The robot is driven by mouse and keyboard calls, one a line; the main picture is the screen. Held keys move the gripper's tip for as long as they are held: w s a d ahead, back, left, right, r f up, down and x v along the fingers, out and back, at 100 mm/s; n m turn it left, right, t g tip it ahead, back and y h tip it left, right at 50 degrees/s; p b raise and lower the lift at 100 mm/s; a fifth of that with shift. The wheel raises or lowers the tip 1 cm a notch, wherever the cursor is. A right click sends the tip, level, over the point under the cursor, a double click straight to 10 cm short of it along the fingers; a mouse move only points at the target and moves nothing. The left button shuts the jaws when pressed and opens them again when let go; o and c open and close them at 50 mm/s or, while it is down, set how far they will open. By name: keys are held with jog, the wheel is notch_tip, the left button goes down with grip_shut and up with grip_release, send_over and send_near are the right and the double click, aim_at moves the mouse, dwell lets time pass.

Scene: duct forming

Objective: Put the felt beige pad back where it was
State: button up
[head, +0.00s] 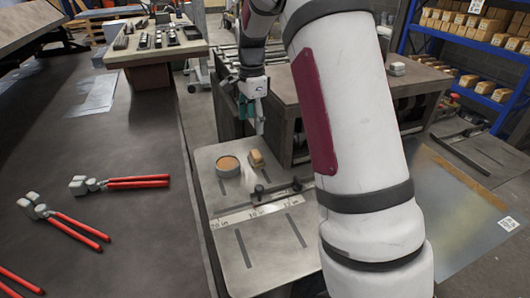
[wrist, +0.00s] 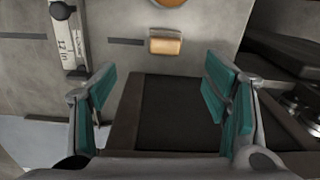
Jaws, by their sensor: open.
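A small tan block (head: 256,159), which may be the felt beige pad, lies on the grey metal plate (head: 230,207). It also shows in the wrist view (wrist: 165,46), ahead of the fingers. A round tan-topped disc (head: 228,166) sits just left of it; only its edge (wrist: 170,2) shows at the top of the wrist view. I cannot tell for sure which is the pad. My gripper (head: 257,122) is above and beyond the plate's far edge. In the wrist view its teal fingers (wrist: 160,78) are spread apart with nothing between them.
A ruled bar with dark knobs (head: 258,203) crosses the plate. Red-handled pliers (head: 120,184) lie on the dark bench (head: 120,250) at left. A dark workbench (head: 300,90) stands behind the gripper. Blue shelves with boxes (head: 470,60) stand at right.

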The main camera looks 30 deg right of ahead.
jog(key=s+a+r+n+t, duration=0.1)
jog(key=s+a+r+n, duration=0.45)
jog(key=s, duration=0.25)
jog(key=s+a+r+n+t, duration=0.1)
jog(key=s+a+r+n, duration=0.3)
jog(key=s+r, duration=0.35)
jog(key=s+a+n+t, duration=0.1)
jog(key=s+a+n, duration=0.1)
jog(key=s+n, duration=0.3)
jog(key=s+a+f+n+t, duration=0.1)
jog(key=s+a+n, duration=0.2)
jog(key=s, duration=0.9)
jog(key=shift+f+n+t, duration=0.3)
jog(key=shift+n+t, duration=0.1)
jog(key=shift+n, duration=0.45)
jog(key=shift+a, duration=0.1)
